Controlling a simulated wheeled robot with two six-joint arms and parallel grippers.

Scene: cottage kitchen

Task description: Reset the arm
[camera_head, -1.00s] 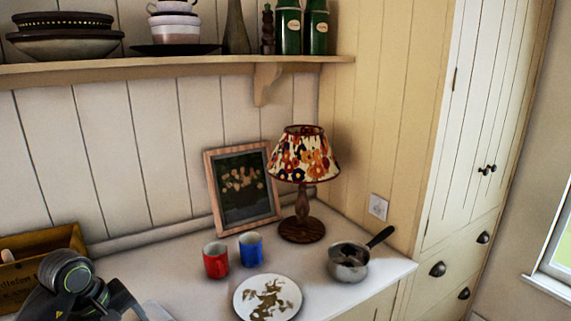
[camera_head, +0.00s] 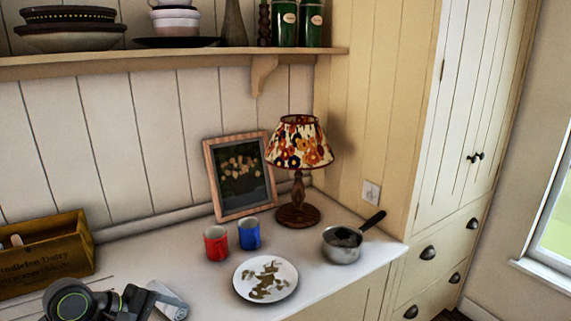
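My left arm (camera_head: 72,303) shows at the bottom left corner, a dark link with a green-ringed joint. Darker parts of it reach right over the counter (camera_head: 215,292). Its gripper fingers cannot be made out, so I cannot tell whether it is open or shut. A pale, flat-looking item (camera_head: 168,300) shows just right of these parts, partly cut off and hard to identify. My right arm and gripper are out of view.
A wooden crate (camera_head: 45,258) stands behind my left arm. Red mug (camera_head: 216,245), blue mug (camera_head: 249,236), patterned plate (camera_head: 252,287), saucepan (camera_head: 340,252), lamp (camera_head: 299,150) and picture frame (camera_head: 222,205) stand on the counter. A shelf (camera_head: 180,58) runs above.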

